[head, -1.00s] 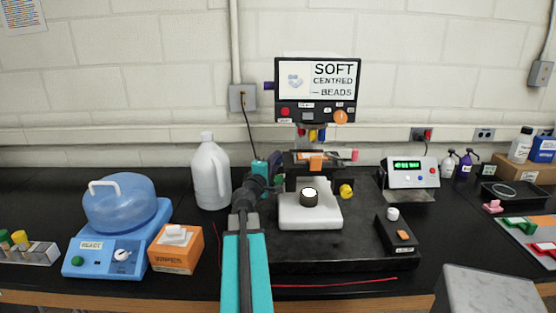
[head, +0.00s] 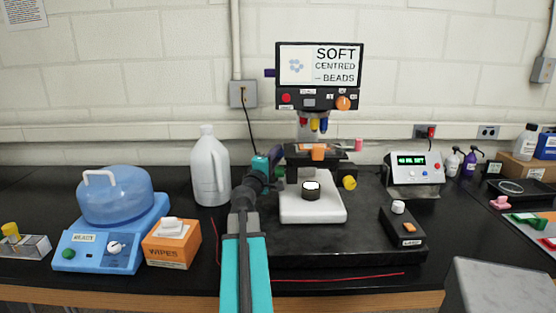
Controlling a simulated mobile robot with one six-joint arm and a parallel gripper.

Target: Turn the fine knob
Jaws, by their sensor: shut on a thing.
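The microscope (head: 293,231) stands on the bench with a black base, a white block and a dark stage. Its screen (head: 319,64) reads "SOFT CENTRED – BEADS" beside a cluster of blue-grey rings. A yellow knob (head: 349,182) sticks out on its right side. My gripper (head: 276,159) reaches up to the left side of the microscope, by the stage, and is shut on the fine knob there. The jaws and wrist largely hide that knob. A small green part (head: 280,171) shows just below the jaws.
A white jug (head: 210,170) stands close to the left of my arm. A wipes box (head: 171,243) and a blue domed machine (head: 112,225) are further left. A small black control box (head: 403,228) sits at the right of the base, and a display unit (head: 414,171) behind it.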

